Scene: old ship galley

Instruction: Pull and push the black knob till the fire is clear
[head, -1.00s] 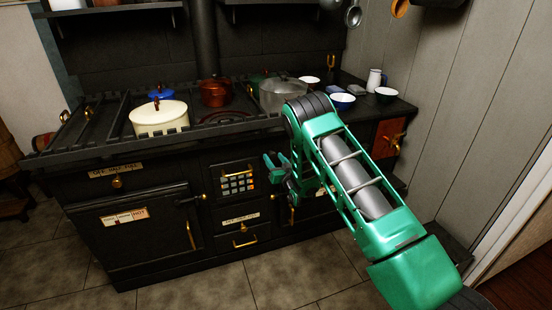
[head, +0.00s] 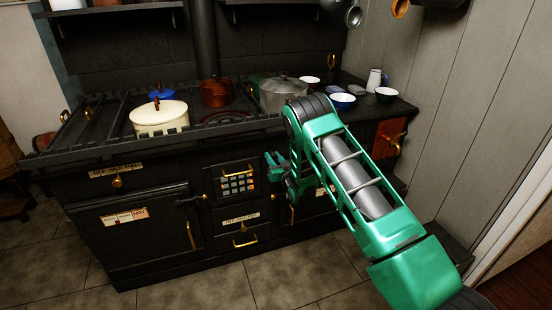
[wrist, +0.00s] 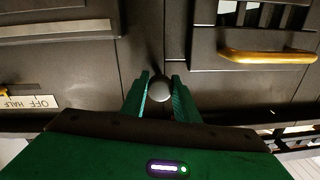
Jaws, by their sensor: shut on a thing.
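In the wrist view, the black knob (wrist: 159,90) shows as a dark, shiny round end between the two green fingers of my gripper (wrist: 160,86). The fingers are shut on it, one at each side. In the head view, my gripper (head: 274,160) is at the stove's front, just right of the barred fire grate (head: 238,181). The knob cannot be made out in that view. Orange and pale patches show behind the grate's bars. I cannot tell from them how clear the fire is.
The black stove (head: 150,205) fills the wall. A cream pot (head: 160,118), a grey pot (head: 285,95) and several bowls stand on top. Brass handles and a front rail stick out. In the wrist view, a brass handle (wrist: 268,56) is right of the fingers. Tiled floor (head: 290,275) is free in front.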

